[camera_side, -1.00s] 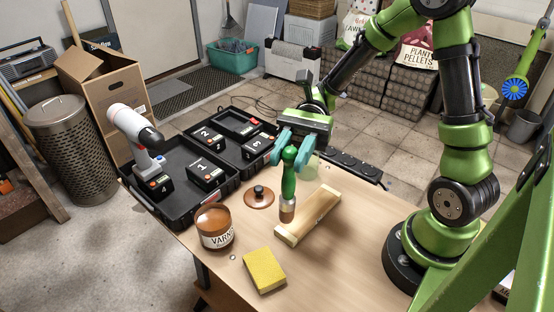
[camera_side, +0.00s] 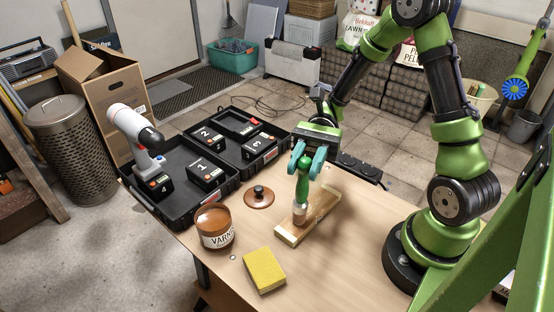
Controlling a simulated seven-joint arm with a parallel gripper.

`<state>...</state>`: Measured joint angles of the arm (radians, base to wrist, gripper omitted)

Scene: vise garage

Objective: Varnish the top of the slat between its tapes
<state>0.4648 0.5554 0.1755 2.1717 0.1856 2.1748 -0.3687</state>
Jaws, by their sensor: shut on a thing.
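My gripper (camera_side: 308,163) is shut on the green handle of a brush (camera_side: 302,188). The brush is roughly upright with its bristles pointing down, at the top of the slat (camera_side: 290,233). The slat is a pale wooden piece lying on the workbench, lighter at its near end; its far part is partly behind the brush and gripper. I cannot tell exactly where its tapes begin. The bristle tip appears to touch the slat's top near its middle. The open varnish jar (camera_side: 215,226) stands left of the slat, with brown varnish inside.
A brown lid with a dark knob (camera_side: 259,196) lies behind the jar. A yellow sponge (camera_side: 264,270) lies at the front. A black tool case (camera_side: 180,205) with batteries and a drill (camera_side: 137,130) is at the left. The bench's front right is clear.

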